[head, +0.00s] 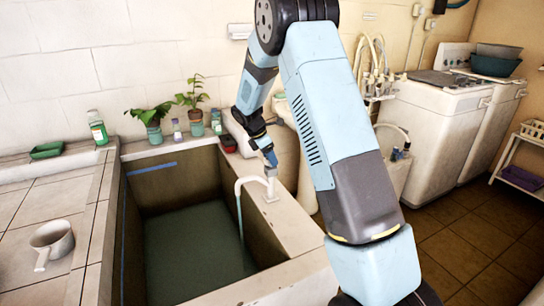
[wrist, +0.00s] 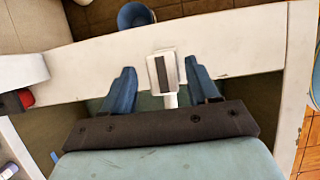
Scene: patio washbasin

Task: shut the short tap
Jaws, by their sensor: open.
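The short tap (head: 271,186) is a white tap on the right rim of the basin. Its curved spout reaches left over the basin, and a thin pale stream seems to hang from its end. In the wrist view the tap's top (wrist: 165,73) is a white block with a dark slot, between my fingertips with a gap on each side. My gripper (wrist: 163,69) is open and empty, its two blue fingers apart. In the head view my gripper (head: 269,160) points down just above the tap. The spout's far part is hidden under the gripper in the wrist view.
The basin (head: 278,212) holds dark green water. Potted plants (head: 152,121), a green bottle (head: 97,128) and a red-and-black item (head: 228,143) stand along its back rim. A white dipper (head: 52,241) lies on the left tiled counter. A washing machine (head: 430,130) stands at right.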

